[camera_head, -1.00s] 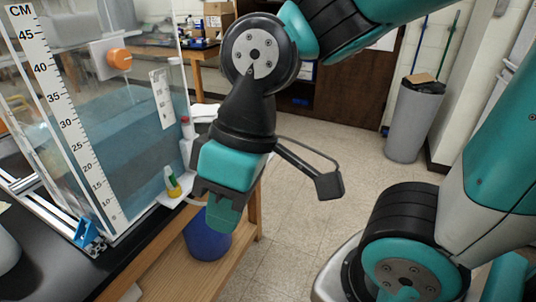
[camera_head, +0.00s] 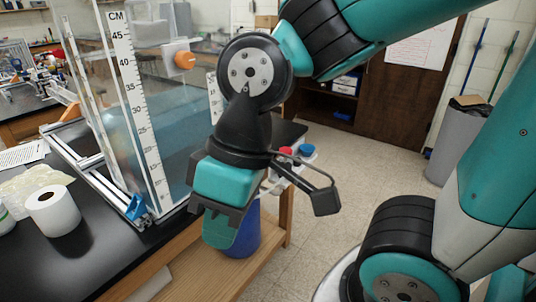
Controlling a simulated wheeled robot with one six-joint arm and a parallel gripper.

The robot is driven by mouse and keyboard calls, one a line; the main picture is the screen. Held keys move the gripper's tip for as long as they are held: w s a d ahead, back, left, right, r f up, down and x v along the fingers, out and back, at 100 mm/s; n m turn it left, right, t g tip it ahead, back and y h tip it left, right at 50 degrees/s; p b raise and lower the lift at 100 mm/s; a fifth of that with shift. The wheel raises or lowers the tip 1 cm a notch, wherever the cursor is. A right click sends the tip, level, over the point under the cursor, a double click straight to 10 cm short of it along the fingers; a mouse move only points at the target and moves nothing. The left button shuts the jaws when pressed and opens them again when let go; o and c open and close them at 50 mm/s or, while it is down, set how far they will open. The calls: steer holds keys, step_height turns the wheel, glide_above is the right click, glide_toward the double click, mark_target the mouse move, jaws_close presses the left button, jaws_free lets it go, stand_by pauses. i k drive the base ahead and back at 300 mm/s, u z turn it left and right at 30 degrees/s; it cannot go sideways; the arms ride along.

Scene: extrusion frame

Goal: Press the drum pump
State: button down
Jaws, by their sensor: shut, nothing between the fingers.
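I cannot make out a drum pump in this view. A blue drum-like container (camera_head: 247,228) stands low beside the wooden bench, partly hidden behind my gripper; its top is covered. My gripper (camera_head: 221,236) points down, its teal fingers shut with nothing between them. In the picture it overlaps the bench edge and the container; I cannot tell the gap. Small bottles with red and blue caps (camera_head: 306,150) stand behind my wrist at the bench's far end, partly hidden.
A clear water tank (camera_head: 172,135) with a centimetre scale stands in an extrusion frame on the black benchtop (camera_head: 95,262). A white paper roll (camera_head: 53,211) is at the left. The floor (camera_head: 370,165) to the right is open, with a grey bin (camera_head: 457,145) farther back.

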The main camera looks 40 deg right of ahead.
mark_target(286, 150)
steer(key=z, duration=0.15)
steer(key=i, duration=0.9)
steer(key=z, duration=0.2)
